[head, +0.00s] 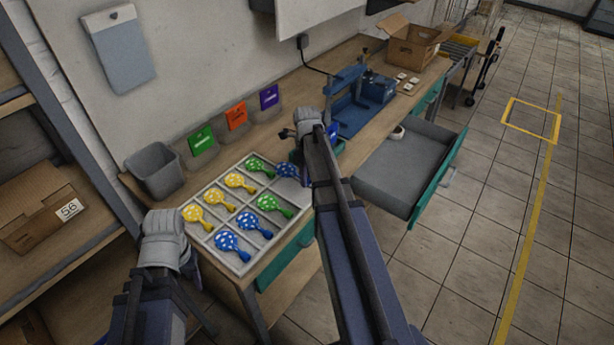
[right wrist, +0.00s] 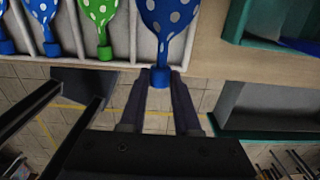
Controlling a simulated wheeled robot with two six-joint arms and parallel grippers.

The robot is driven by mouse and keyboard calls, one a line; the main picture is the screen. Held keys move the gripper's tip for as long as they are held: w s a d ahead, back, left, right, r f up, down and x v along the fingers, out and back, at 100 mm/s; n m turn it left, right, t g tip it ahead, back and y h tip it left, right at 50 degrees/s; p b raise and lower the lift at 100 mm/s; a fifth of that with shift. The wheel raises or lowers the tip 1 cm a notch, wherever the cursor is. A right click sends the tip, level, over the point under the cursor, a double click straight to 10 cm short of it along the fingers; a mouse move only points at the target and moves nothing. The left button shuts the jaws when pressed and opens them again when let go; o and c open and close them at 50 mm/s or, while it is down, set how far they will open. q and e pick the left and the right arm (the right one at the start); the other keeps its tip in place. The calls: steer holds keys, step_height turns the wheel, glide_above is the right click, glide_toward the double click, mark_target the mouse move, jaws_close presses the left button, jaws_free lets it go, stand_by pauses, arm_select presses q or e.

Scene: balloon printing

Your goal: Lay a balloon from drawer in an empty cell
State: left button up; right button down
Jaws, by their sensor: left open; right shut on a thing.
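My right gripper (right wrist: 160,88) is shut on the neck of a blue balloon with white dots (right wrist: 168,22). The balloon (head: 287,170) hangs at the right end of the sorting tray (head: 207,236), over or in the cell beside a green balloon (head: 275,205); its exact height is unclear. Blue balloons (head: 233,243) lie in the front row, yellow ones (head: 214,195) and a green one (head: 258,166) in the back row.
A grey bin (head: 154,170) stands behind the tray. Green, orange and purple cards (head: 202,140) line the wall. A blue press (head: 350,105) and a cardboard box (head: 412,46) stand further along the bench. A large grey drawer (head: 405,165) sticks out at the right.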

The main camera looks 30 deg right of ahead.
mark_target(307, 199)
steer(key=shift+f+b, duration=3.15)
steer(key=shift+f, duration=0.4)
steer(key=c, duration=0.5)
jaws_free()
steer(key=shift+c, duration=0.2)
steer(key=shift+r, duration=0.1)
step_height(307, 199, up, 10)
steer(key=p, duration=1)
